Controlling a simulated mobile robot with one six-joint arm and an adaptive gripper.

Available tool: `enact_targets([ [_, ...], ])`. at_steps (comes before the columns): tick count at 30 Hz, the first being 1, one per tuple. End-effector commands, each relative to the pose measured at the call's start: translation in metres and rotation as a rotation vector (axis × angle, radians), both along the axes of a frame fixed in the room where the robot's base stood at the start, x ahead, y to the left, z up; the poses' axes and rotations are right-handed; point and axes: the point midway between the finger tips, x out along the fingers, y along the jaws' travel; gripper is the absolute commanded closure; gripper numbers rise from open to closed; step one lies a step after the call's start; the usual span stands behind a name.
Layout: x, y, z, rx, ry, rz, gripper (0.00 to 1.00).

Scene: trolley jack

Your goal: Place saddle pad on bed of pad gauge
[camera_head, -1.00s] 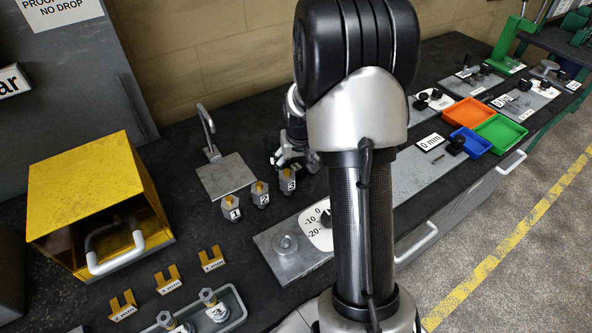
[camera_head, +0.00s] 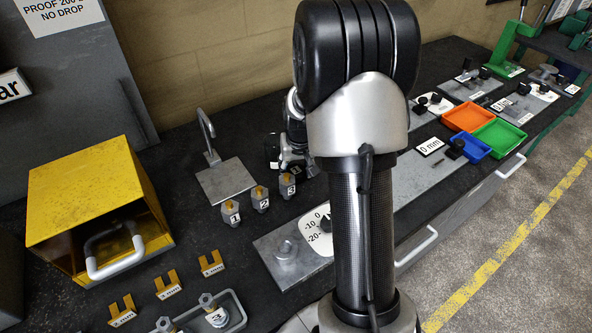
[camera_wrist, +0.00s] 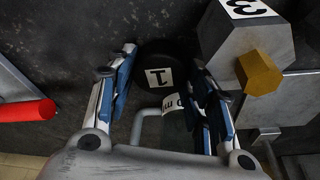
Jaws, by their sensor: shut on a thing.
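In the wrist view a dark round piece with a white label "1", apparently the saddle pad (camera_wrist: 152,60), shows between the blue-lined fingers of my gripper (camera_wrist: 160,92). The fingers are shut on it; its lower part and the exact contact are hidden. In the head view my gripper (camera_head: 290,155) is over the bench, partly behind my arm, with the black pad (camera_head: 272,147) at its left side.
Numbered hexagonal blocks (camera_head: 260,199) stand between gripper and plate; block "3" (camera_wrist: 232,38) is close to the right finger. A hooked stand (camera_head: 226,180) is left of the gripper. A yellow box (camera_head: 95,195) stands left, coloured trays (camera_head: 469,118) right.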

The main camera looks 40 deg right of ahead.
Motion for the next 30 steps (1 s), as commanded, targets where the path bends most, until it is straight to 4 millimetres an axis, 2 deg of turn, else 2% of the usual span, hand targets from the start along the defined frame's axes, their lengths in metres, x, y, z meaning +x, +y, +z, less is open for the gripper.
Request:
enact_targets([
  [5,0.002,-0.001,0.038,-0.003,-0.007,0.0,0.81],
  [12,0.002,-0.001,0.108,-0.003,-0.007,0.0,0.81],
  [18,0.001,-0.001,0.158,-0.003,-0.005,0.0,0.82],
  [24,0.001,0.0,0.187,-0.002,-0.004,0.0,0.82],
  [30,0.001,0.0,0.196,-0.001,-0.002,0.0,0.82],
])
